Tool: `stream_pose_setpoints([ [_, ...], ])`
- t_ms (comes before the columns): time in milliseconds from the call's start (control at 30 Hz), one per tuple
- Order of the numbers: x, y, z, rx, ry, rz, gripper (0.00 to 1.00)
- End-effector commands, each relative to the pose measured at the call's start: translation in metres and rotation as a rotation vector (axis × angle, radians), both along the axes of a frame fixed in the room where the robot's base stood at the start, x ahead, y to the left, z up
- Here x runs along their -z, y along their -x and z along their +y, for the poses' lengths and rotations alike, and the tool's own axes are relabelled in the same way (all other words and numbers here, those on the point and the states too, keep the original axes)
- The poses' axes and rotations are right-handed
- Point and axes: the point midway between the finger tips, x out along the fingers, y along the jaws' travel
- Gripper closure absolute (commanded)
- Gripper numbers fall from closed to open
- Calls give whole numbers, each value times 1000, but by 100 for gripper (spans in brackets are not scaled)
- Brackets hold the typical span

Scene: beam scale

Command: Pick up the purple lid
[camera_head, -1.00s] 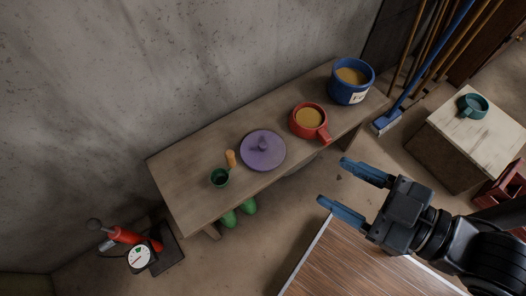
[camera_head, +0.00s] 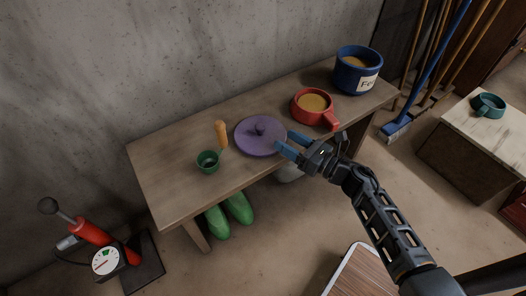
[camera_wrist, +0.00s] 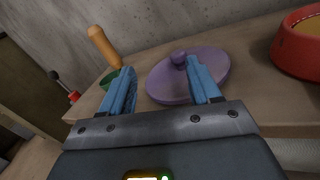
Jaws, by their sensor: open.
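I cannot tell whether a finger touches the lid.
The red pot (camera_head: 314,106) with a handle stands right of the lid. A blue pot (camera_head: 357,72) is farther right. The green cup (camera_head: 207,162) and an orange-handled tool (camera_head: 221,134) are left. Green boots (camera_head: 238,208) stand below the bench. A concrete wall is behind.

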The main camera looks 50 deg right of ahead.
Motion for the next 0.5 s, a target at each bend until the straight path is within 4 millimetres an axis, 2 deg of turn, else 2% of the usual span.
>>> stream_pose_setpoints([
  [33,16,-11,-11,3,70,1,38],
  [133,28,-22,-21,-2,176,9,38],
  [300,33,-33,-26,-9,244,13,38],
  [500,32,-53,-25,-9,245,14,38],
])
